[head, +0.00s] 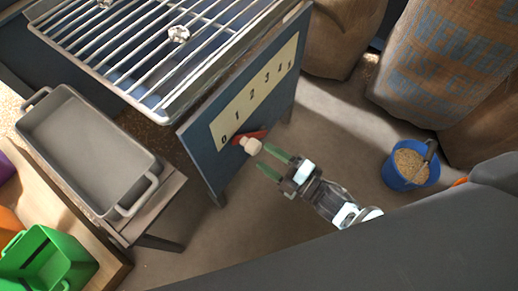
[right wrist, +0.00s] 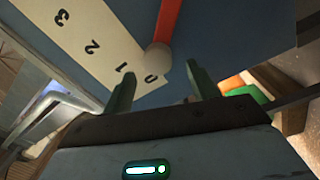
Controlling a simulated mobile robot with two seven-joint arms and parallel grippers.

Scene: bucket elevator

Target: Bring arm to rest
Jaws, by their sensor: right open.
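My right gripper (head: 272,163) is open, with its green fingertips pointing at a lever's pale round knob (head: 251,146). In the right wrist view the knob (right wrist: 157,59) shows beyond and between the two fingers (right wrist: 160,85); whether they touch it I cannot tell. The lever's red arm (head: 247,136) lies on the blue machine's side panel (head: 205,160), with the knob near the 0 end of a cream number scale (head: 252,92). My left gripper is not in view.
A metal grate (head: 130,45) tops the machine. A grey tray (head: 85,140) sits on a stand at left, by a green bin (head: 45,262). A blue bucket (head: 402,183) of grain stands on the floor at right, near burlap sacks (head: 445,65). Floor around my gripper is clear.

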